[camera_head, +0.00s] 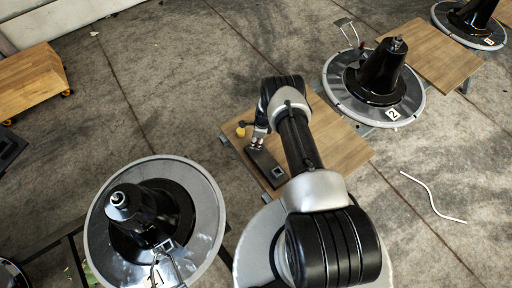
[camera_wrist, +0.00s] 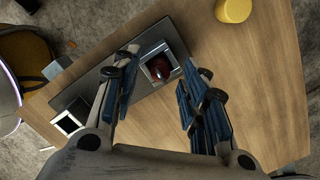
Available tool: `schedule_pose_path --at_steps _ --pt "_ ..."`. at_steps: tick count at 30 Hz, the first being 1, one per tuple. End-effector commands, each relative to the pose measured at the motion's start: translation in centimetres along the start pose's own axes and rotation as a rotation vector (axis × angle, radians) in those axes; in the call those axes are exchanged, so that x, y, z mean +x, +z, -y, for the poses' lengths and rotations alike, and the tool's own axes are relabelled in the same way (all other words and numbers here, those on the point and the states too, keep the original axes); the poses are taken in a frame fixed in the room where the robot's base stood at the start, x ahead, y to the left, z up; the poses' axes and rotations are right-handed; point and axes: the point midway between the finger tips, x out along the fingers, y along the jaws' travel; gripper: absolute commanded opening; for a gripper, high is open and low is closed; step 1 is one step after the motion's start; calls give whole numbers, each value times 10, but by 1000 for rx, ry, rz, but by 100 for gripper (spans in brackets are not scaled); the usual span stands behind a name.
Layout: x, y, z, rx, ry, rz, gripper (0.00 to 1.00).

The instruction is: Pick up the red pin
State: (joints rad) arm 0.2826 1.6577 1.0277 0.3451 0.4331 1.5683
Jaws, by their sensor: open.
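The red pin (camera_wrist: 161,68) shows in the wrist view, a small dark-red rounded thing inside a square, light-edged socket (camera_wrist: 163,50) on a dark flat board (camera_wrist: 97,82). My gripper (camera_wrist: 168,62) is open and empty, with one finger on each side of the pin in the picture; I cannot tell the height gap. In the head view my gripper (camera_head: 260,137) is over the far part of the dark board (camera_head: 265,168) on a wooden table (camera_head: 340,142). The pin is not visible there.
A yellow cylinder (camera_wrist: 233,10) stands on the table beside the board; it also shows in the head view (camera_head: 240,131). A second square socket (camera_wrist: 70,122) is empty-looking. Black cones on round discs stand left (camera_head: 145,215) and right (camera_head: 375,75) of the table.

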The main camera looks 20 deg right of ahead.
Motion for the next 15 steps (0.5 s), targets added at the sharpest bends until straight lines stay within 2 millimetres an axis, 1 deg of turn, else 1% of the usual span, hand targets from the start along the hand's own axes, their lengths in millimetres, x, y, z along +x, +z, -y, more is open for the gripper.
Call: schedule_pose_path --at_steps 1,3,10,15 --pt "8 0 0 0 0 0 40" --pt "11 0 0 0 -1 0 40" --pt "11 0 0 0 0 0 40" --pt "11 0 0 0 0 0 30"
